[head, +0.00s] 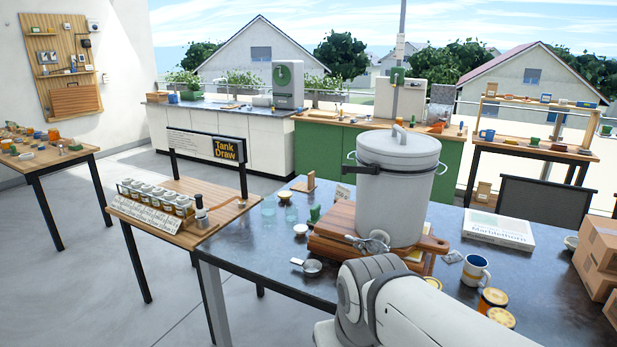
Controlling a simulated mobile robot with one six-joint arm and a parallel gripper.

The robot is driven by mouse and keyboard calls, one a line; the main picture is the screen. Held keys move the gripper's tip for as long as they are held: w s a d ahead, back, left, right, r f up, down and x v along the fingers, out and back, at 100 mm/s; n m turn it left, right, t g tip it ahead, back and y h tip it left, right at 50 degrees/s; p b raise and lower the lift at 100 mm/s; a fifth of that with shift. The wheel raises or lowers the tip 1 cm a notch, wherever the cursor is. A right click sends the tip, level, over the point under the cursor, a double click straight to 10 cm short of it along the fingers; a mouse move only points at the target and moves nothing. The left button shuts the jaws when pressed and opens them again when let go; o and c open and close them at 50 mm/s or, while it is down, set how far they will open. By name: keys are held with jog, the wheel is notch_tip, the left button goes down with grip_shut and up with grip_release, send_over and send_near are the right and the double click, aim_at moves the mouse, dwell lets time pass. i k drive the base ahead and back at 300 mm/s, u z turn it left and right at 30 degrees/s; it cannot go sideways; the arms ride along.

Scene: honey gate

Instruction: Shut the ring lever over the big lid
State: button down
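A tall pale grey tank (390,208) stands upright on a wooden board on the dark table. Its big lid (415,146) sits on top and has a raised handle (399,134). A thin dark ring (383,171) runs around the tank just below the lid. A metal gate (376,241) is at the tank's lower front. My white arm shows at the bottom, in front of the table; my gripper is not visible.
The wooden board (330,222) lies under the tank. A small metal pan (311,266) and glasses (268,207) are to its left. A mug (475,271), jars (492,299), a book (497,229) and cardboard boxes (598,250) are to its right.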

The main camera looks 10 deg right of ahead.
aim_at(349, 168)
jog(key=u, duration=0.4)
jog(key=i, duration=1)
jog(key=z, duration=0.1)
